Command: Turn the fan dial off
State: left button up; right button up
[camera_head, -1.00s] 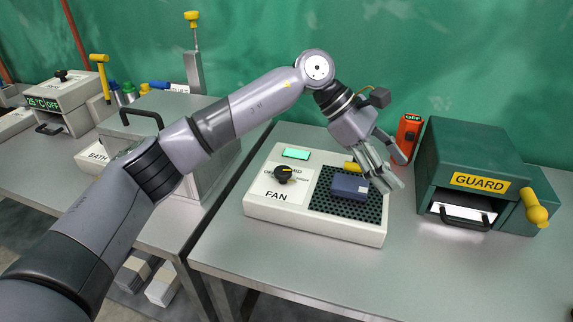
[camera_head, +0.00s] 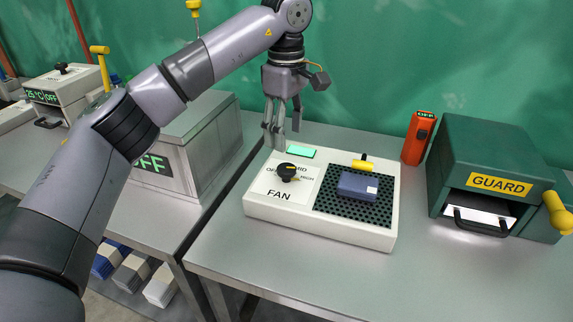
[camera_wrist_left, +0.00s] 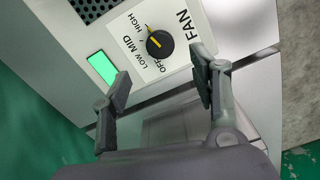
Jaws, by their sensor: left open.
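The fan unit (camera_head: 258,205) is a white box labelled FAN on the table. Its round black dial (camera_head: 287,171) has a yellow pointer line and sits on a white label with OFF, LOW, MID and HIGH. In the left wrist view the dial (camera_wrist_left: 160,43) shows whole, and its pointer seems turned to the HIGH side. My left gripper (camera_head: 281,138) hangs fingers down just behind and above the dial, apart from it. In the wrist view the open fingers (camera_wrist_left: 160,78) are spread, with nothing between them. My right gripper is not in view.
A blue box (camera_head: 356,187) lies on the unit's black perforated plate, with a yellow-handled piece (camera_head: 362,164) behind it. A green screen (camera_head: 300,152) glows at the unit's back left. An orange device (camera_head: 418,138) and a green GUARD box (camera_head: 470,145) stand to the right. Table front is clear.

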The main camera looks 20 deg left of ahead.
aim_at(286, 168)
pick_arm(q)
notch_tip(286, 168, down, 9)
jog(key=shift+r, duration=0.15)
jog(key=shift+c, duration=0.5)
jog(key=c, duration=1)
jog(key=shift+c, duration=0.2)
